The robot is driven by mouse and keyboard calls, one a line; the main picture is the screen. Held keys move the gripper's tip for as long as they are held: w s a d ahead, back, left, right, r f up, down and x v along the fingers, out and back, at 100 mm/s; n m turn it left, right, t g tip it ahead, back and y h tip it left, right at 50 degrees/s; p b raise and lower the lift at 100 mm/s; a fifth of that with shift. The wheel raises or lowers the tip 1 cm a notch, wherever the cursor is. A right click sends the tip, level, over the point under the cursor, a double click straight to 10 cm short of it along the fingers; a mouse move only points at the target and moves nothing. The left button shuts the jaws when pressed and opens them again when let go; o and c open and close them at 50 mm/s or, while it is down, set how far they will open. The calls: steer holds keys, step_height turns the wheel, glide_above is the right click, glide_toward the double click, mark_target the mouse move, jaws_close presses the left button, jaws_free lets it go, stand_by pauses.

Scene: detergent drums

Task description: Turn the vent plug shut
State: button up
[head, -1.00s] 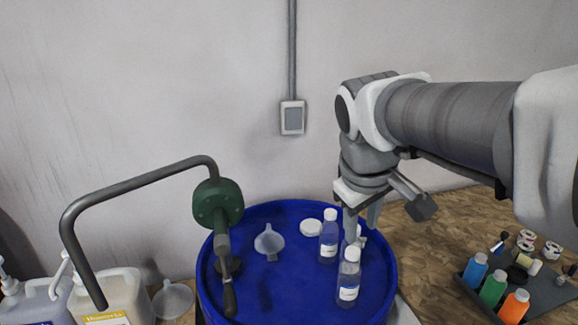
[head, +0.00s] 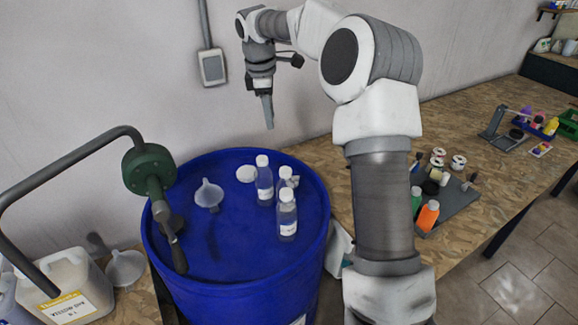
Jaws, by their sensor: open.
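A small pale fitting (head: 295,181), perhaps the vent plug, shows on the drum top at the right, behind the clear bottles. The bottles hide most of it, so I cannot tell how it is turned. A flat white disc (head: 246,173) lies on the drum top near the far edge. My gripper (head: 268,122) points down, open and empty, raised above the far right side of the drum, apart from everything. One finger largely covers the other in this view.
Several clear white-capped bottles (head: 288,214) and a funnel (head: 209,194) stand on the drum. A green-headed pump (head: 149,168) with a bent pipe rises at its left. A grey tray (head: 450,200) with coloured bottles lies on the wooden bench (head: 465,125).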

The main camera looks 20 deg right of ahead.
steer(key=w+d+f+n+g+y+p, duration=0.1)
steer(key=w+d+f+n+p, duration=0.1)
steer(key=w+d+f, duration=0.45)
steer(key=f, duration=0.6)
steer(key=d+f+p, duration=0.1)
steer(key=f, duration=0.6)
steer(key=s+f+p, duration=0.1)
steer(key=f, duration=0.5)
steer(key=shift+s+d+f, duration=0.1)
steer(key=shift+d+f, duration=0.1)
steer(key=shift+d, duration=0.1)
jaws_close()
